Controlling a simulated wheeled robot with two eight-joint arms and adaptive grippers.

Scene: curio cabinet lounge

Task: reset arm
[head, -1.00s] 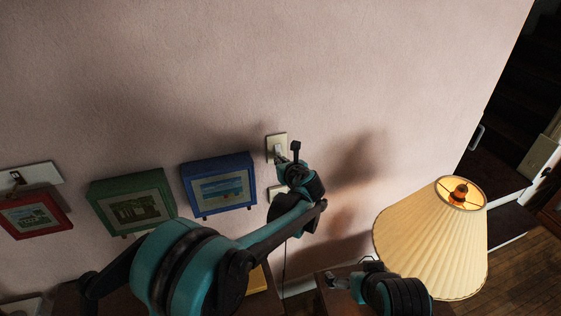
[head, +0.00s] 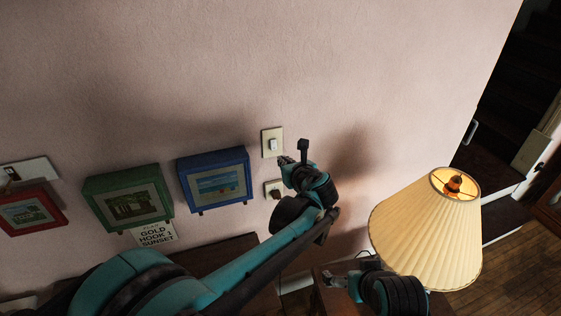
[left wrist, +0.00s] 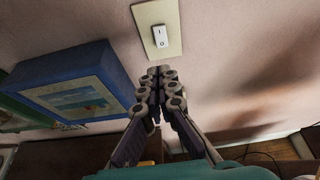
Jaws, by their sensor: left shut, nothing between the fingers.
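My left gripper (head: 286,161) is in front of the wall, just below and right of the light switch (head: 272,143). In the left wrist view its fingers (left wrist: 158,85) are closed together with nothing between them, and the switch (left wrist: 160,36) shows beyond their tips, apart from them. My left arm reaches in from the lower left of the head view. My right gripper (head: 338,280) is low in the head view, by a dark wooden surface near the lamp. Its fingers are too small and dark to read.
A lit lamp with a pleated shade (head: 427,229) stands at the right. Blue (head: 214,180), green (head: 128,198) and red (head: 30,211) framed pictures are at the left, near a paper sign (head: 155,235). An outlet (head: 272,189) is below the switch. The upper wall is clear.

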